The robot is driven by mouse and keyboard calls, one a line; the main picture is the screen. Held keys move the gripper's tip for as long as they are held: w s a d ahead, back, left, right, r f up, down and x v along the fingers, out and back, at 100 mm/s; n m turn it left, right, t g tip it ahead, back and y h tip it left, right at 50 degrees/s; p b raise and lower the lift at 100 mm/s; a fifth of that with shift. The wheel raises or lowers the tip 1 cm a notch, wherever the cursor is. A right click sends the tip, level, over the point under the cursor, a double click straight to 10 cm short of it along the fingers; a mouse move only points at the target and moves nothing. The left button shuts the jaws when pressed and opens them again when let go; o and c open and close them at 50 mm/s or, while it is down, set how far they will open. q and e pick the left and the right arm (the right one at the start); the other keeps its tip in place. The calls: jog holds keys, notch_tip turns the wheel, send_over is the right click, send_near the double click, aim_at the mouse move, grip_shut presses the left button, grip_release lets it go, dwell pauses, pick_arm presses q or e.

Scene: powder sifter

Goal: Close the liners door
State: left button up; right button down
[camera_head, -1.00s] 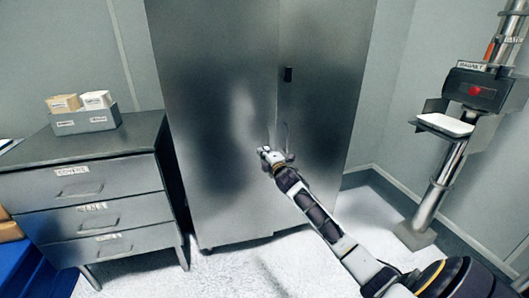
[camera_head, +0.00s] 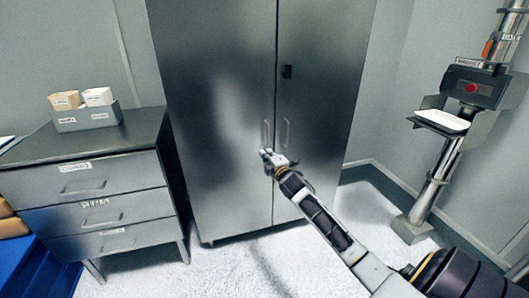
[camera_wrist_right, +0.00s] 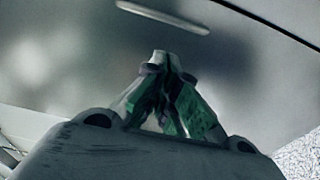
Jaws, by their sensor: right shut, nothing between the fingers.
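A tall grey metal cabinet stands in the middle of the head view, with a left door (camera_head: 215,110) and a right door (camera_head: 318,110). No liners label is legible on either. Both doors look flush or nearly so, meeting at a vertical seam. The left door's handle (camera_head: 265,133) and the right door's handle (camera_head: 286,132) stand either side of the seam. My right gripper (camera_head: 266,153) is shut and empty at the left door, just below its handle. In the wrist view its closed fingertips (camera_wrist_right: 160,58) point at the door panel; I cannot tell if they touch. My left gripper is not in view.
A grey drawer unit (camera_head: 90,180) with a bin of small boxes (camera_head: 86,118) stands left of the cabinet. The floor before the cabinet is clear.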

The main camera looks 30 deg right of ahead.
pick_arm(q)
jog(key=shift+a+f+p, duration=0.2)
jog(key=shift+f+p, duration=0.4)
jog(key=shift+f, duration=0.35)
pick_arm(e)
jog(key=shift+s+a, duration=0.2)
jog(key=shift+s, duration=1.15)
jog(key=shift+s+a, duration=0.15)
jog(key=shift+s, duration=1.2)
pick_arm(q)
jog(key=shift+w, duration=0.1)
